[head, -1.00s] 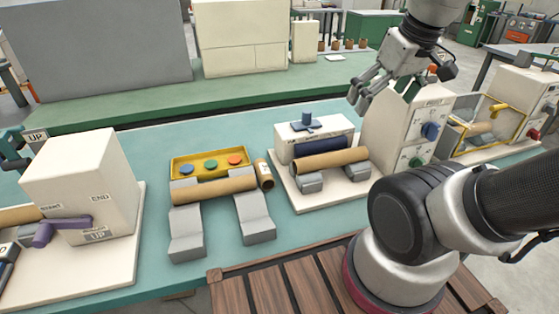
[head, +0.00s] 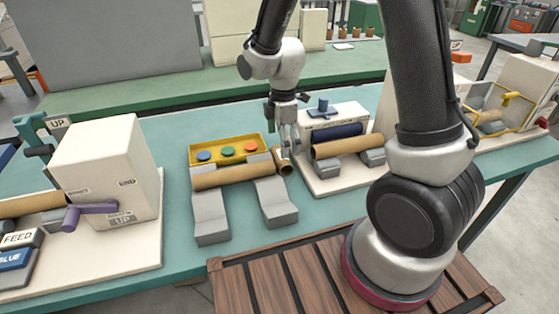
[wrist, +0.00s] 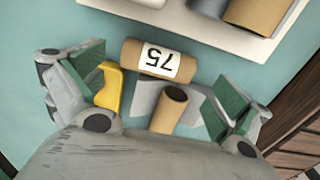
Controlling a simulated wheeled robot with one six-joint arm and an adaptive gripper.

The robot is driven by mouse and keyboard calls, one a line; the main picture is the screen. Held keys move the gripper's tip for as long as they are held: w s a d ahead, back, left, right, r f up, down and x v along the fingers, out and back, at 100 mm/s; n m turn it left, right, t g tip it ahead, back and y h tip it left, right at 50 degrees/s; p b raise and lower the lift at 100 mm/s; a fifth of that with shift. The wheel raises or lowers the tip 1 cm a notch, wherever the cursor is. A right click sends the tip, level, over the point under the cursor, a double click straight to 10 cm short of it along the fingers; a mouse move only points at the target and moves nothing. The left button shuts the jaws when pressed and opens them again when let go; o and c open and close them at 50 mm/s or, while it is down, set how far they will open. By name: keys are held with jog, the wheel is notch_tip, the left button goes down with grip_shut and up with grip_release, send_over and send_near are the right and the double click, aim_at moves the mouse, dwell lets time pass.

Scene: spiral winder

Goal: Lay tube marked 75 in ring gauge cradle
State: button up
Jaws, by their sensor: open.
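The short brown tube marked 75 (wrist: 153,60) lies on the teal bench, its white label upside down in the wrist view. In the head view the tube (head: 284,168) is partly hidden by my gripper (head: 285,150). My gripper (wrist: 160,88) is open and empty, its green-padded fingers spread apart with the tube just beyond them in the wrist view. To the left, a longer brown tube (head: 222,177) lies across two grey supports (head: 210,218). To the right, another brown tube (head: 340,146) rests on small grey blocks on a white base. I cannot read which support is the ring gauge cradle.
A yellow tray (head: 198,143) with blue, green and orange discs stands behind the grey supports. The white-based fixture (head: 325,187) is close to the right. A white box machine (head: 105,175) stands at left. Bare teal bench shows between it and the supports.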

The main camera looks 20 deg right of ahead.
aim_at(281, 160)
notch_tip(281, 160, down, 6)
dwell(0.4)
jog(key=c, duration=0.7)
jog(key=shift+w+r, duration=0.1)
